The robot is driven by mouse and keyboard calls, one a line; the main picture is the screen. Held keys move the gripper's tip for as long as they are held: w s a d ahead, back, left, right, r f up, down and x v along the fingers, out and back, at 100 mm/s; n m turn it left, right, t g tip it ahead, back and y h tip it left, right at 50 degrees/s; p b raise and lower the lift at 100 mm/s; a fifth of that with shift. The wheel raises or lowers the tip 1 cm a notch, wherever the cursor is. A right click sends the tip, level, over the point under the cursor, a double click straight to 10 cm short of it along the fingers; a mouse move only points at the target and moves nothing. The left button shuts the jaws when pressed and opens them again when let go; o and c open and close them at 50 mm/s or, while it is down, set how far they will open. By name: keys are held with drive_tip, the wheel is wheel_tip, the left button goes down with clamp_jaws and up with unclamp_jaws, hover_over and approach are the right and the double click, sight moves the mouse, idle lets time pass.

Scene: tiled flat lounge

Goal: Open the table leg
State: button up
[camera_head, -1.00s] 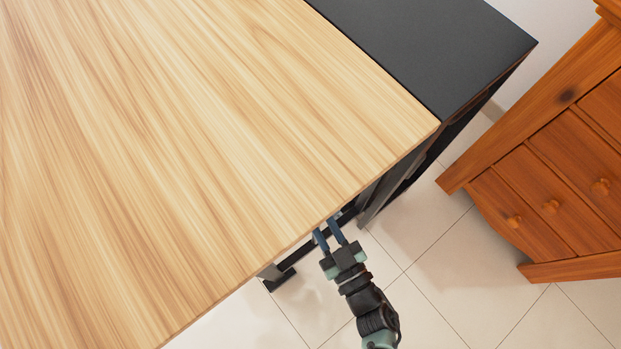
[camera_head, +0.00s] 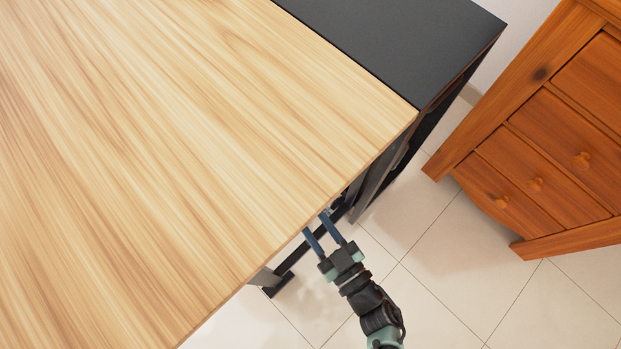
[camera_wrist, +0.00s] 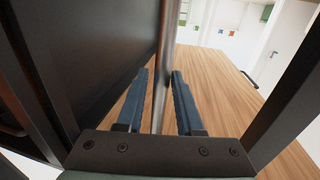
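The table has a light wood top (camera_head: 190,150), with a dark cabinet section (camera_head: 400,40) at the far end. Its dark leg frame (camera_head: 283,280) shows below the top's edge. My gripper (camera_head: 315,222) is at that edge with its two blue fingers apart, the tips close to the frame. In the wrist view my gripper (camera_wrist: 160,75) has a grey upright bar (camera_wrist: 164,60), likely the table leg, between its fingers. Small gaps seem to show beside the bar; contact is not clear.
A dark panel (camera_wrist: 85,60) stands close on the left in the wrist view, with a wood surface (camera_wrist: 215,85) on the right. An orange wooden chest of drawers (camera_head: 540,150) stands at the right. Tiled floor (camera_head: 450,260) between them is clear.

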drive_tip(key=v, duration=1.3)
drive_tip(key=shift+p, duration=0.35)
